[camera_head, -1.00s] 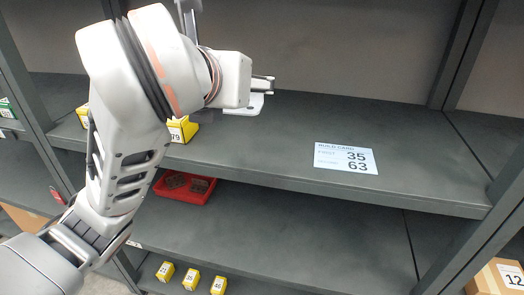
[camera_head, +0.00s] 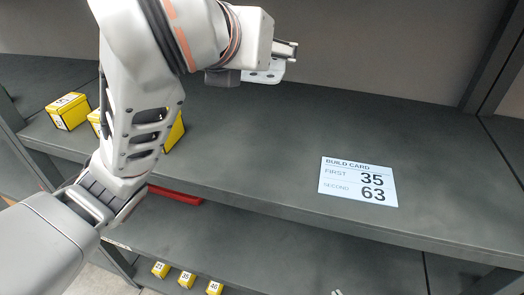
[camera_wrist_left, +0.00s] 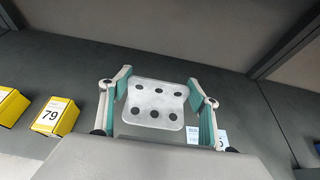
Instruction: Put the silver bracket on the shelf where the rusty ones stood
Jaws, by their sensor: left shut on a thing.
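The silver bracket (camera_head: 265,75), a pale plate with dark holes, is in my left gripper (camera_head: 288,50) over the back of the upper shelf (camera_head: 270,140). In the left wrist view the bracket (camera_wrist_left: 154,104) lies between the two teal-padded fingers of the left gripper (camera_wrist_left: 157,95), which is shut on it. I cannot tell whether the bracket touches the shelf. Below, a red tray (camera_head: 175,194) shows only as a strip of its rim; its contents are hidden.
A build card (camera_head: 358,182) reading 35 and 63 lies on the upper shelf at right. Yellow boxes (camera_head: 68,110) stand at left, one marked 79 (camera_wrist_left: 52,116) in the wrist view. Small yellow boxes (camera_head: 187,279) stand lower down. The upper shelf's middle is clear.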

